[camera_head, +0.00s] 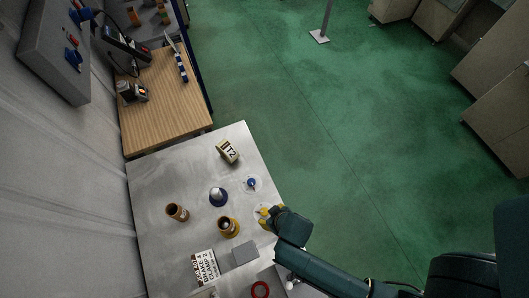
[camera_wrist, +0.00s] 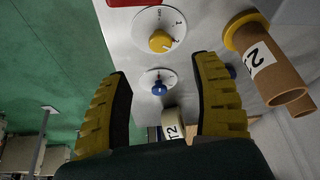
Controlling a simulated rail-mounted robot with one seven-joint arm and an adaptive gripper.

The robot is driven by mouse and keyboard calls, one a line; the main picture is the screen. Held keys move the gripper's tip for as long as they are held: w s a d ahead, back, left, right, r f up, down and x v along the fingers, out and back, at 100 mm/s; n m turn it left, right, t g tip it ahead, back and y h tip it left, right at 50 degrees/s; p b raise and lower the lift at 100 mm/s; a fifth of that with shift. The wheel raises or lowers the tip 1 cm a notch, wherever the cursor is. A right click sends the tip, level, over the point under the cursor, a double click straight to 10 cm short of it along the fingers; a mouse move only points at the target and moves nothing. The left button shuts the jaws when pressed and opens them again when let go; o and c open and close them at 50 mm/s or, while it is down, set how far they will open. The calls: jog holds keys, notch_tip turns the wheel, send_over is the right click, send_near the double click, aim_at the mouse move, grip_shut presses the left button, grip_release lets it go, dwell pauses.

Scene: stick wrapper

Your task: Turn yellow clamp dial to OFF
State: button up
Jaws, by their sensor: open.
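The yellow clamp dial (camera_wrist: 160,41) is a yellow knob on a round white plate with small printed marks, seen at the top middle of the wrist view. I cannot clearly read which mark the knob points to. In the head view my gripper covers the knob. My gripper (camera_head: 264,214) is over the right edge of the metal table. In the wrist view its two yellow-padded fingers (camera_wrist: 163,72) are spread wide with nothing between them. The yellow knob appears beyond the fingertips, apart from both.
A blue dial (camera_head: 251,183) is beside the yellow one. On the metal table (camera_head: 160,250) stand a yellow-based brown tube (camera_head: 228,227), another brown tube (camera_head: 177,211), a blue-based grey cone (camera_head: 218,196), a T2 box (camera_head: 228,151), a grey block (camera_head: 245,252) and a sign (camera_head: 205,268).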

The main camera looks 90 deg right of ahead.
aim_at(265, 211)
jog(key=b+x, duration=0.1)
jog(key=x, duration=0.9)
jog(key=shift+w+d, duration=0.15)
grip_shut()
